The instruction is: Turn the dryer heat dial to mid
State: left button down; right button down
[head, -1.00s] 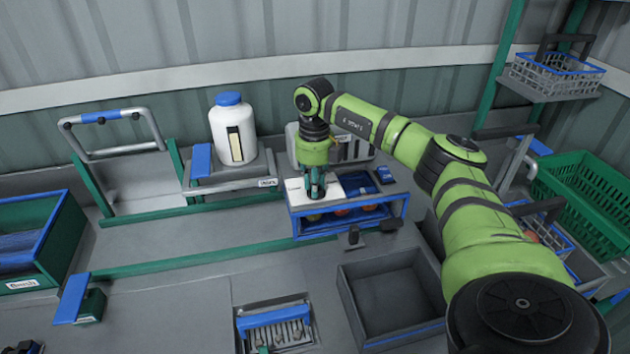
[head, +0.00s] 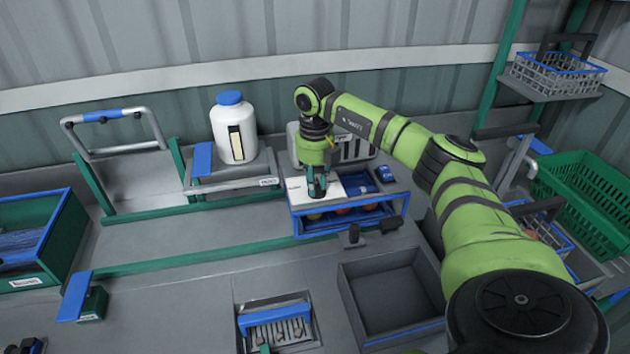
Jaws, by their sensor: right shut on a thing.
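The dryer (head: 296,222) is a blue-framed box with a white top panel (head: 332,183), on the bench at the back, right of centre. Several red and yellow round fruits show inside it. My right gripper (head: 317,194) points straight down onto the white panel. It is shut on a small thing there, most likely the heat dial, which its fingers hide. The dial's pointer and marks cannot be read. My left gripper is not in view.
A white jug with a blue cap (head: 230,130) stands left of the dryer. A grey open bin (head: 348,300) and a slotted tray (head: 240,335) lie in front. A green crate (head: 590,200) stands at right. The bench's middle left is clear.

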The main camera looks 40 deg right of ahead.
jog(key=shift+r, duration=0.1)
jog(key=c, duration=1)
grip_release()
jog(key=shift+c, duration=0.2)
notch_tip(320, 180, up, 12)
